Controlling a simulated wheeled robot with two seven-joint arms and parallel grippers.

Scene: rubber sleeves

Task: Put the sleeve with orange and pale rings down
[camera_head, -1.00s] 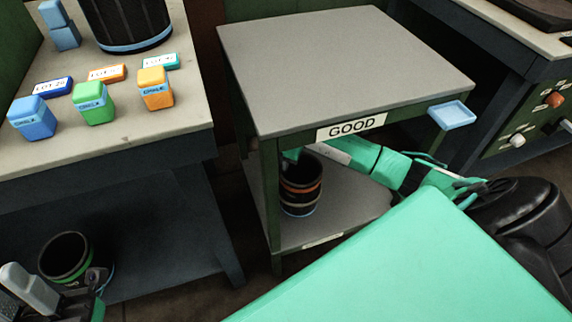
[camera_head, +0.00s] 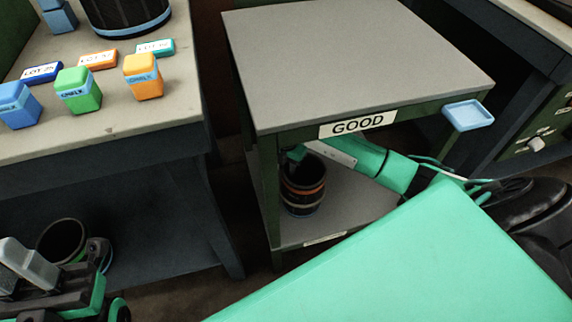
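The sleeve with orange and pale rings (camera_head: 303,190) is dark and roughly upright, over the lower shelf of the table marked GOOD. Whether its base touches the shelf is hard to tell. My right gripper (camera_head: 298,154) reaches in under the tabletop from the right and appears shut on the sleeve's upper rim; its fingers are partly hidden. My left gripper (camera_head: 62,272) is at the bottom left, close to a dark sleeve with a green ring (camera_head: 60,240); whether it holds that sleeve is unclear.
The GOOD table (camera_head: 350,65) has a bare top with a small blue tray (camera_head: 468,115) at its right corner. The left bench (camera_head: 120,120) holds coloured blocks, lot labels and a large dark sleeve (camera_head: 125,15). My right arm covers the lower right.

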